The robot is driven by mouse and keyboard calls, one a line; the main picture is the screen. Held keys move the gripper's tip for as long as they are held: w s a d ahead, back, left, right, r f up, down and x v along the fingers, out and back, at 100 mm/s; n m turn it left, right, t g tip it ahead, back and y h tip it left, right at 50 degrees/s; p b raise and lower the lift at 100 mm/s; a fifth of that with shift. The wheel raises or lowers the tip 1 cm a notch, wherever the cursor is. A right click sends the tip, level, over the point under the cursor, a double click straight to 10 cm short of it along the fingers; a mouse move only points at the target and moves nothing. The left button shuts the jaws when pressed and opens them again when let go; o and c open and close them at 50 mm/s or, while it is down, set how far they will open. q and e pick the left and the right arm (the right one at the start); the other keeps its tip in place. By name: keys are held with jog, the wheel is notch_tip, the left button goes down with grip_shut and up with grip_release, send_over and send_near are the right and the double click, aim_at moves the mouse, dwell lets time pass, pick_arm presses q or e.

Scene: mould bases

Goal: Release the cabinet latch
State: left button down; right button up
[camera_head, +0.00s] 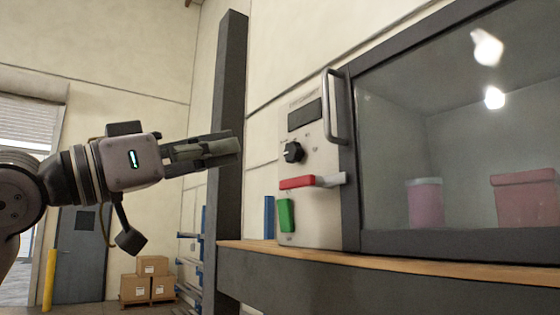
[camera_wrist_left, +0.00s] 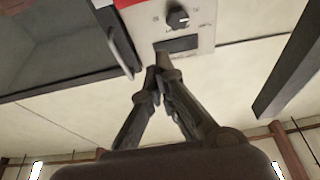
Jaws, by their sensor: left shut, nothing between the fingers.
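The cabinet (camera_head: 352,215) has a large glass front and a pale control panel (camera_head: 312,215) on its left side. A red lever with a pale metal end (camera_head: 297,183), which looks like the latch, lies almost level across the panel. A green piece (camera_head: 286,214) sits below it. In the upside-down left wrist view, the gripper's tips (camera_wrist_left: 161,72) appear in front of the panel (camera_wrist_left: 205,15); a red strip shows at the top edge. My right gripper is out of view.
A black knob (camera_head: 293,152) and a dark display (camera_head: 305,114) are above the lever. Two pink containers (camera_head: 426,205) stand behind the glass. A dark post (camera_head: 230,130) rises beside the wooden counter (camera_head: 390,262). Cardboard boxes (camera_head: 150,280) sit far back.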

pick_arm(q)
jog(key=shift+w, duration=0.15)
notch_tip(320, 180, up, 4)
jog(key=p, duration=0.6)
send_over(315, 182)
jog(key=w+a, duration=0.2)
jog(key=a, duration=0.3)
notch_tip(315, 182, down, 5)
jog(key=shift+a+r+p, duration=0.1)
jog(key=shift+p, duration=0.3)
jog(key=shift+s, duration=0.15)
